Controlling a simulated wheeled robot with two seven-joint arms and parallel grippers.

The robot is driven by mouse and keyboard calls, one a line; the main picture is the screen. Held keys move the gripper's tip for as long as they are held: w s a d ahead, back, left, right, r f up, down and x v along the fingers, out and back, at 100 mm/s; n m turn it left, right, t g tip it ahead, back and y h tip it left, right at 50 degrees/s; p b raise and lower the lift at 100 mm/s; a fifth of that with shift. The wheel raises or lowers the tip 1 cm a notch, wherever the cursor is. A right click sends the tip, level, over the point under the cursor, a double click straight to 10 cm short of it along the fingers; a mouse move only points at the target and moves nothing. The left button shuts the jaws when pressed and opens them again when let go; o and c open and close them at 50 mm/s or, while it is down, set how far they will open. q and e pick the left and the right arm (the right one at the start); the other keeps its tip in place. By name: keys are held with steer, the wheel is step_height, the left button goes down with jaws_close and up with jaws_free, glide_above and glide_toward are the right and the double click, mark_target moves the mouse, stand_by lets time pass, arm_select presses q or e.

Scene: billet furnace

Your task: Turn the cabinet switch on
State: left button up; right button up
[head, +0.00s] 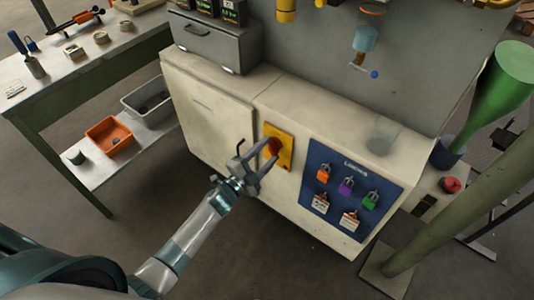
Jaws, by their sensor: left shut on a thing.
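The cabinet (214,112) is a cream-coloured low unit in the middle of the head view. Its switch is a red rotary knob (272,146) on a yellow plate (285,150) on the cabinet's front. My left gripper (265,152) reaches up from the lower left and is shut on the red knob. The fingers hide part of the knob, so its exact angle is hard to tell. My right gripper is not in the view.
Right of the switch, a blue lockout board (333,207) carries coloured padlocks and tags. A workbench (92,62) with tools stands left, with an orange bin (108,136) on its lower shelf. A green post (440,200) rises at right. The floor before the cabinet is clear.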

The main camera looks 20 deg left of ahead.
arm_select(q)
steer(key=m+b, duration=0.1)
steer(key=m, duration=0.1)
steer(key=shift+f+m, duration=0.2)
steer(key=shift+m, duration=0.2)
steer(key=shift+m+b, duration=0.4)
steer(key=shift+m, duration=1.1)
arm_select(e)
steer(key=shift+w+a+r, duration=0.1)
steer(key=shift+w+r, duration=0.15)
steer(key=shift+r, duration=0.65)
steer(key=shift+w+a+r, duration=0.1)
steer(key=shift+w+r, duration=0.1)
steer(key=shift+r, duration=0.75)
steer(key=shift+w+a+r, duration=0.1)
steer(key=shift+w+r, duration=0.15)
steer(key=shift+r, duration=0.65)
arm_select(q)
steer(key=o, duration=1)
steer(key=shift+o, duration=0.2)
steer(key=shift+s, duration=0.1)
